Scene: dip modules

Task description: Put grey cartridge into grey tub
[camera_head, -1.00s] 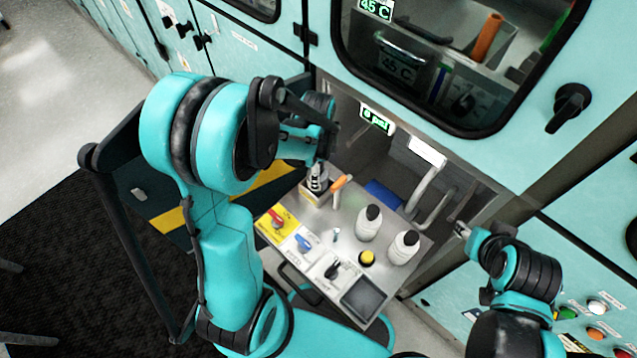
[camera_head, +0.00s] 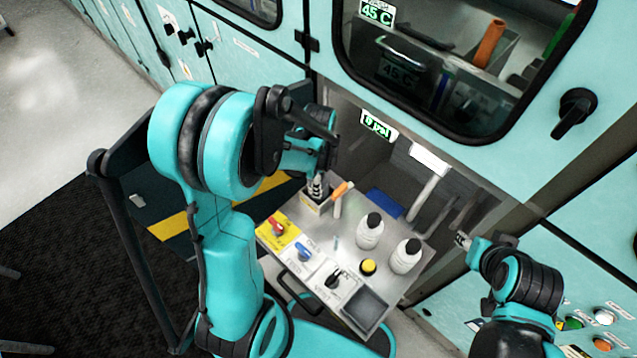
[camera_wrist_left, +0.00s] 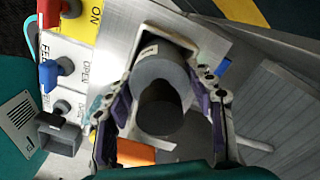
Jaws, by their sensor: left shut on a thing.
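The grey cartridge (camera_wrist_left: 163,75) is a dark grey cylinder with a paler band and a small label, seen end-on in the left wrist view. My left gripper (camera_head: 316,186) is shut on it, with purple-lined fingers on both sides. In the head view the fingers are at a small open box (camera_head: 313,203) on the metal shelf's far left corner and hide most of the cartridge. Grey tub-like containers (camera_head: 464,92) show behind the window; I cannot tell which is the task's tub. My right gripper (camera_head: 462,240) is apart, at the shelf's right; its jaw opening is unclear.
The shelf holds two white bottles with black caps (camera_head: 370,231), a yellow button (camera_head: 368,267), red and blue switches (camera_head: 277,228) and a square recess (camera_head: 365,308). An orange-topped piece (camera_head: 341,190) stands beside the box. The window frame (camera_head: 440,118) is above.

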